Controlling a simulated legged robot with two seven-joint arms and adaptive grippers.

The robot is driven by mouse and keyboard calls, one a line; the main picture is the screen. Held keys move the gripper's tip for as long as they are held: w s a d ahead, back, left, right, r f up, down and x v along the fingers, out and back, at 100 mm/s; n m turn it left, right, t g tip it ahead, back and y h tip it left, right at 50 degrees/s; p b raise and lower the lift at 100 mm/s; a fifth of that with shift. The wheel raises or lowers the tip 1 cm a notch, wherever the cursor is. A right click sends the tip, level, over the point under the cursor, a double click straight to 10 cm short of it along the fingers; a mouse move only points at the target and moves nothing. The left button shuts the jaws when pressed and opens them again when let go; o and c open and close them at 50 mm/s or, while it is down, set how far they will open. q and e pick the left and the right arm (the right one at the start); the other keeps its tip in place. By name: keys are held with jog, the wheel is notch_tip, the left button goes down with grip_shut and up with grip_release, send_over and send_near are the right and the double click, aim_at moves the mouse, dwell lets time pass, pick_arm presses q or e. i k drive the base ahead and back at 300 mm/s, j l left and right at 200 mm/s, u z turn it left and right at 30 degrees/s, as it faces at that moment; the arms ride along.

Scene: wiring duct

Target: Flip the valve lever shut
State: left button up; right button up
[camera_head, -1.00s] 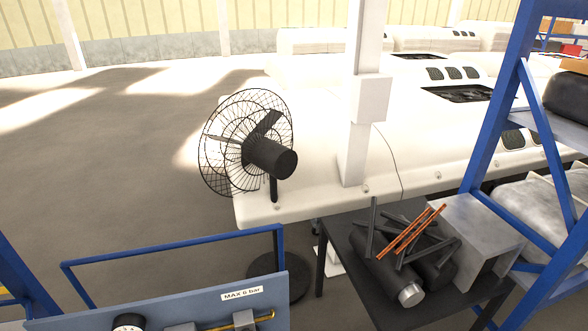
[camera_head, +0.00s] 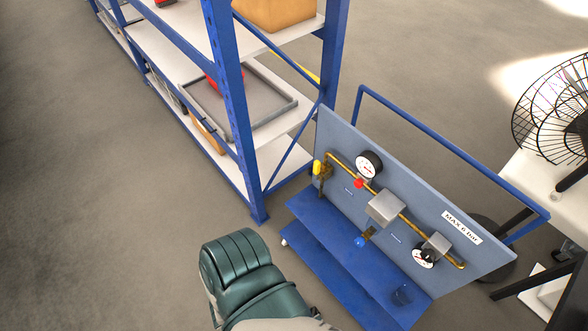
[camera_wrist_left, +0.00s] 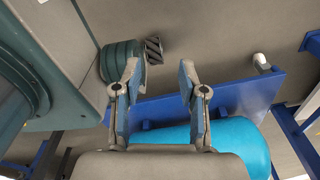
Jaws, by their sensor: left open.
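The valve panel (camera_head: 395,205) is a grey-blue board on a blue wheeled cart. A brass pipe runs across it with a gauge (camera_head: 369,164) and grey blocks. A yellow handle (camera_head: 317,168) stands at the pipe's left end, with a small red part (camera_head: 359,183) below the gauge and a blue knob (camera_head: 361,242) lower down. I cannot tell for certain which is the lever. My left gripper (camera_wrist_left: 158,80) shows in the left wrist view, open, with nothing between its fingers. It is not visible in the head view. My right gripper is not in view.
A blue shelf rack (camera_head: 240,110) stands left of the cart, holding a grey tray (camera_head: 283,104). A fan (camera_head: 555,110) is at the right. A cyan rounded object (camera_wrist_left: 230,142) lies below the fingers in the left wrist view. Floor is clear at left.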

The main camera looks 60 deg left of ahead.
aim_at(317, 164)
jog(key=u, duration=1.7)
jog(key=i+j, duration=0.1)
jog(key=j, duration=0.3)
